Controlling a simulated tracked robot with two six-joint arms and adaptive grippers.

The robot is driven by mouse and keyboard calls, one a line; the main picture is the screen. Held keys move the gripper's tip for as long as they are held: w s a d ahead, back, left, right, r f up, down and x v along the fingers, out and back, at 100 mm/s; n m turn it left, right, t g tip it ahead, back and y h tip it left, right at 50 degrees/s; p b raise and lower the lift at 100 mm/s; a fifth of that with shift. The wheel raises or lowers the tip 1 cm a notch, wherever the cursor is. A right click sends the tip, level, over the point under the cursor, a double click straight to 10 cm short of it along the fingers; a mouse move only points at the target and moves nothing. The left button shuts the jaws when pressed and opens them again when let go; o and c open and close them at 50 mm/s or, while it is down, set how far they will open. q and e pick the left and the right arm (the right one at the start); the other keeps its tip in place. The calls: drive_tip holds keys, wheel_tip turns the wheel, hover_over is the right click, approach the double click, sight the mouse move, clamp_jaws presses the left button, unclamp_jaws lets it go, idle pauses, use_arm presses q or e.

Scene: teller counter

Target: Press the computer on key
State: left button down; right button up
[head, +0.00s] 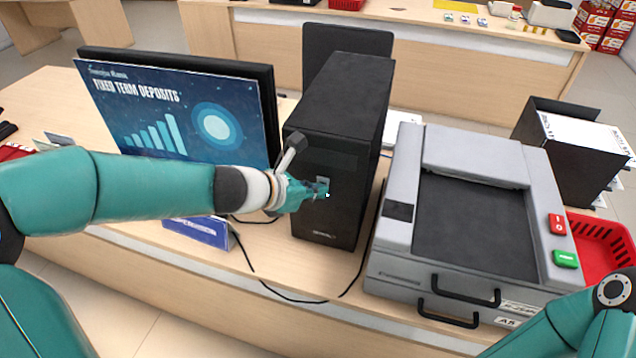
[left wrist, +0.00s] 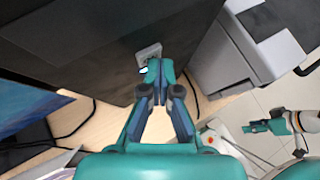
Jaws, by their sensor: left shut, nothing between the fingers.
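The computer (head: 345,120) is a black upright tower on the counter, beside the monitor. Its front carries a small light-grey plate with the on key (head: 322,181), partly hidden by my fingertips; the plate also shows in the left wrist view (left wrist: 148,52). My left gripper (head: 321,190) is shut and empty, its tips at the plate's lower part. In the left wrist view the closed tips (left wrist: 156,68) overlap the plate's lower edge; I cannot tell whether they touch it. My right gripper (left wrist: 257,127) shows small in the left wrist view, away from the computer; its opening is unclear.
The monitor (head: 180,110) stands left of the computer, behind my left arm. A grey machine (head: 400,245) with red and green buttons stands close on the right. A black cable (head: 290,298) hangs over the counter's front. A red basket (head: 605,245) is at far right.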

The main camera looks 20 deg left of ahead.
use_arm(q)
drive_tip(key=shift+s, duration=0.1)
drive_tip(key=shift+s+b, duration=0.3)
drive_tip(key=shift+s, duration=0.5)
drive_tip(key=shift+s, duration=0.1)
drive_tip(key=s+b, duration=0.1)
drive_tip(key=s, duration=0.3)
drive_tip(key=shift+s+a, duration=0.1)
drive_tip(key=shift+s, duration=0.3)
drive_tip(key=shift+a, duration=0.1)
idle(0.5)
